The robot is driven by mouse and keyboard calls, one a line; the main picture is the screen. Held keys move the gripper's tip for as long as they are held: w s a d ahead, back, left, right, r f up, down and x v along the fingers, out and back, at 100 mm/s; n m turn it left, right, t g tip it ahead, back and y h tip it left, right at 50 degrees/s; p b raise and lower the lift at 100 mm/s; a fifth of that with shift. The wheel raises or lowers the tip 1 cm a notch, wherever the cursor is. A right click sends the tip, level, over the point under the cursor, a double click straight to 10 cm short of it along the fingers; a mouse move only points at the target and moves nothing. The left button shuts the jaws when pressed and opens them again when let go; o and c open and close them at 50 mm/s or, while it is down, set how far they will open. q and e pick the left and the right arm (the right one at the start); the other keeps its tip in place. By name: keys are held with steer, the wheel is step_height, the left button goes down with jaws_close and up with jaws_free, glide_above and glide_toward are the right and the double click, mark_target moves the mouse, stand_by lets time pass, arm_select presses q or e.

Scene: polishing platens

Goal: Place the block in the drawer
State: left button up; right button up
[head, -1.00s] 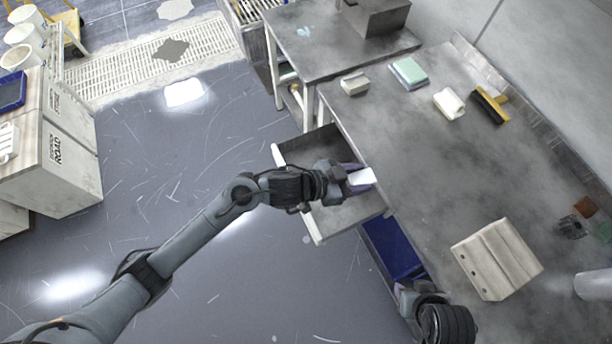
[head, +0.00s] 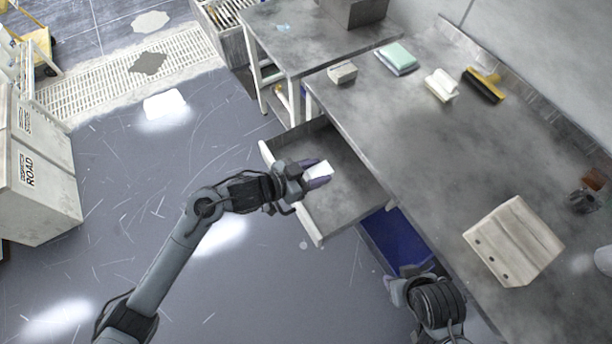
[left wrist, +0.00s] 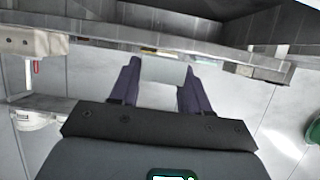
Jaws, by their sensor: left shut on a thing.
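A white block (head: 319,170) is held between the fingers of my left gripper (head: 316,176), which is shut on it. It also shows as a pale block between the dark fingers in the left wrist view (left wrist: 161,72). The open grey drawer (head: 352,205) sticks out from under the table's left side. In the head view the block and gripper appear over the drawer's interior; their height above its floor is hard to tell. My right gripper (head: 398,290) is near the table's front left edge, by the blue bin; its fingers are too unclear to read.
The grey worktable (head: 430,160) carries a white brush (head: 441,86), a yellow-and-black brush (head: 484,85), a green-white pad (head: 396,58), a small grey block (head: 342,72) and a beige slotted block (head: 513,241). A blue bin (head: 396,240) lies below the drawer's near side.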

arm_select(q)
steer(key=shift+w+a+f+b, duration=0.4)
steer(key=shift+a+f+b, duration=0.1)
steer(key=shift+f, duration=0.5)
steer(key=shift+w+a+f+b, duration=0.4)
steer(key=shift+f+b, duration=0.15)
steer(key=shift+f, duration=0.5)
steer(key=shift+w+a+f+b, duration=0.4)
steer(key=shift+f+b, duration=0.1)
steer(key=shift+f, duration=0.5)
steer(key=shift+f, duration=0.15)
